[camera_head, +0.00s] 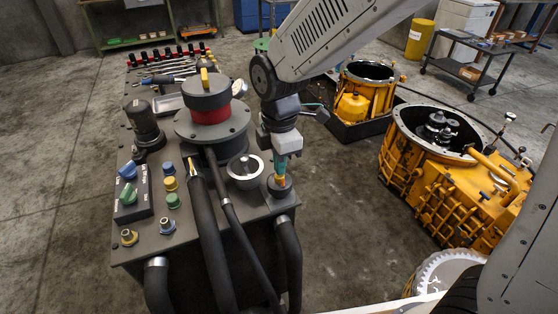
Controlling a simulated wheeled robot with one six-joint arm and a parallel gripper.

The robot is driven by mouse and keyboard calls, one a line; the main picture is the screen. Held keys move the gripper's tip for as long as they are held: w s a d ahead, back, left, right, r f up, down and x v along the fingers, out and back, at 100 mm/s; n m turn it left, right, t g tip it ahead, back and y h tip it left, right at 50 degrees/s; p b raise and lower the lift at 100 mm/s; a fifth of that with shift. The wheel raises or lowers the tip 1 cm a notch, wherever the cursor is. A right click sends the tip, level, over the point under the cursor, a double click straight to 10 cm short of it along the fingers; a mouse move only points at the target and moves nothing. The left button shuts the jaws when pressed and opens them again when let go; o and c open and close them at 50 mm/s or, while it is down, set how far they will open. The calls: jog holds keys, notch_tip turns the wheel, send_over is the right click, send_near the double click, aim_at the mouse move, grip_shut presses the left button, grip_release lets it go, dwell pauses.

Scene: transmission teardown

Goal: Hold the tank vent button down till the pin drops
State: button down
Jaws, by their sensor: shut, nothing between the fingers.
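The dark tank (205,222) stands at the left with its top covered in fittings. My gripper (280,178) points straight down at the top's right front corner, with its fingers together and nothing between them. Its fingertips are at a round brownish fitting (280,187), which appears to be the vent button. The fingers cover the middle of this fitting, so I cannot tell whether it is pressed down. I cannot make out a pin.
Thick black hoses (208,225) run over the front edge. Coloured knobs are at the left. Yellow transmission housings (450,185) stand at the right, with open floor between.

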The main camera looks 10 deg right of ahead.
jog(key=shift+f, duration=0.85)
dwell(1.6)
jog(key=shift+r, duration=3.6)
jog(key=shift+s+d+m, duration=0.1)
jog(key=shift+s+m, duration=0.05)
jog(key=shift+m, duration=0.55)
jog(key=s+d+r+m, duration=0.3)
jog(key=s+d+m, duration=0.6)
jog(key=d+m, duration=0.1)
jog(key=s+d+r+m+t, duration=0.1)
jog(key=s+d+r+m, duration=0.3)
jog(key=s+d+m, duration=0.5)
jog(key=shift+s+d+r+m, duration=0.2)
jog(key=shift+s+d+m, duration=0.2)
jog(key=shift+s+d, duration=0.3)
